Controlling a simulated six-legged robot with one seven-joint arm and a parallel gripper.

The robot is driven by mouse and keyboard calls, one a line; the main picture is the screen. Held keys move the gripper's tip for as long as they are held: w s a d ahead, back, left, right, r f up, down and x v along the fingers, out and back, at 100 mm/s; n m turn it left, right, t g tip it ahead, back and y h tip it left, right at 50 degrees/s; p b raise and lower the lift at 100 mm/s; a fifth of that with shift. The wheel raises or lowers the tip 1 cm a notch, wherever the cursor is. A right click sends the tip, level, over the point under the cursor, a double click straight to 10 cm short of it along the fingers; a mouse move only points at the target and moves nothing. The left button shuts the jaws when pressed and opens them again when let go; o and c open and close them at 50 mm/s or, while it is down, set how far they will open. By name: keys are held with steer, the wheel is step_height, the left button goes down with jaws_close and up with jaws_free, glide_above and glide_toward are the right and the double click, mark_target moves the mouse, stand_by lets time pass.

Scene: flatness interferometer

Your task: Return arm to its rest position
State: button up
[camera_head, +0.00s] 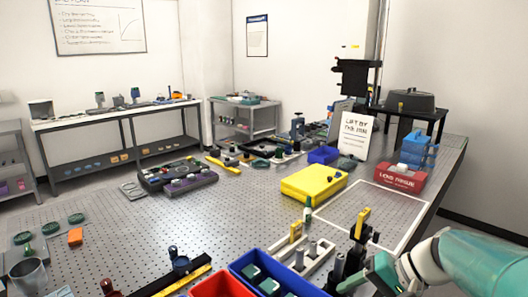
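My arm comes in at the lower right of the head view, teal and white. My gripper (352,281) is at the bottom edge, low over the front right of the perforated bench (130,235). It is beside a dark upright fitting with a yellow top (361,224). I cannot tell whether the gripper touches this fitting. The fingertips are small and partly merged with dark parts, so their opening does not show clearly. I see nothing clearly held.
A blue bin (243,265) and a red bin (215,288) stand left of my gripper. A yellow case (314,181), a sign (355,136) and a red lens-tissue box (400,178) stand farther back.

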steer(key=s+a+r+n+t+h, duration=0.2)
steer(key=s+a+n+h, duration=0.2)
steer(key=s+h, duration=0.4)
steer(key=s, duration=0.3)
steer(key=shift+t, duration=0.4)
